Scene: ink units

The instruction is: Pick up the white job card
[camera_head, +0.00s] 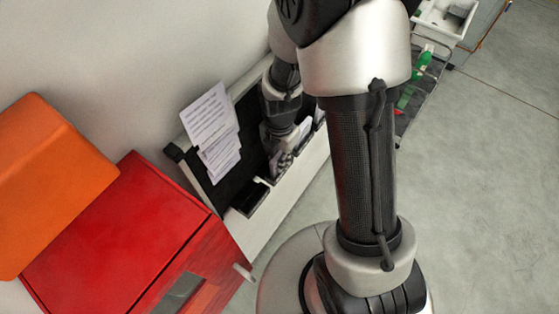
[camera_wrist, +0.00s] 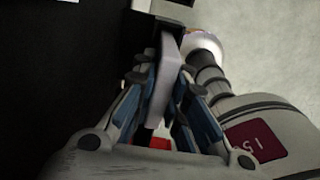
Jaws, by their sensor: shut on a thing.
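My gripper (camera_wrist: 163,85) is shut on a pale white card (camera_wrist: 166,62), which stands between the blue-padded fingers in the wrist view and is seen at a steep angle. I take it for the white job card. In the head view my gripper (camera_head: 280,152) is low against the dark board, at a row of small pockets. The card is mostly hidden there by my gripper, and I cannot tell whether it is clear of its pocket.
White printed sheets (camera_head: 211,120) hang on the dark board (camera_head: 247,112) left of my gripper. An empty-looking dark pocket (camera_head: 249,197) is nearer. A red cabinet (camera_head: 115,235) with an orange case (camera_head: 48,185) stands at left. Grey floor (camera_head: 490,200) is open at right.

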